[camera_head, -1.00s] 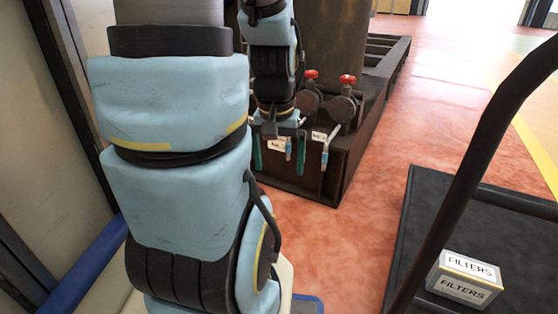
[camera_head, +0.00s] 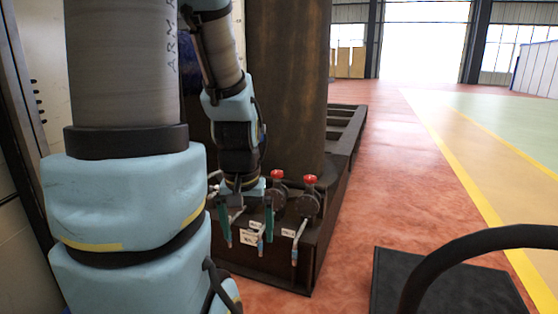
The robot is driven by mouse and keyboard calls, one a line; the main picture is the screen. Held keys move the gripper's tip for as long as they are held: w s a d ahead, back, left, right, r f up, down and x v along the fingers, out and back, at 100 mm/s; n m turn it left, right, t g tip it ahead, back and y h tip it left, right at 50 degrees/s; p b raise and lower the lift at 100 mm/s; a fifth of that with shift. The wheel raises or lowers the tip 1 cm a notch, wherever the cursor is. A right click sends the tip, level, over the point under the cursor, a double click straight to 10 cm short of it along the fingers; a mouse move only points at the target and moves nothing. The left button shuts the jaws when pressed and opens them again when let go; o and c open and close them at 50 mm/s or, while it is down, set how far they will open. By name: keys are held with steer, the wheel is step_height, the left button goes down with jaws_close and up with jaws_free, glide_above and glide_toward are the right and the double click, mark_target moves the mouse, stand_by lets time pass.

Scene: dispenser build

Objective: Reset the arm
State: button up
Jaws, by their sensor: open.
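My gripper (camera_head: 248,228) is in the head view, left of centre, at the end of my blue and grey arm. Its two teal fingers point down and stand apart, open, with nothing seen held between them. It hangs in front of the dark rusty dispenser base (camera_head: 262,270). Behind and to its right are valves with red knobs (camera_head: 310,179) and hanging spouts (camera_head: 296,245) with bluish tips. White labels (camera_head: 248,238) show between and beside the fingers. I cannot tell the gap between the fingers and the spouts.
A large rusty tank (camera_head: 285,90) rises behind the gripper. A black cart deck (camera_head: 440,285) with a curved black handle (camera_head: 480,240) stands at the lower right. A pale wall panel (camera_head: 30,230) is close on the left. Open red floor (camera_head: 400,170) lies to the right.

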step_height(320, 180, up, 21)
steer(key=p, duration=1.8)
steer(key=shift+f, duration=0.15)
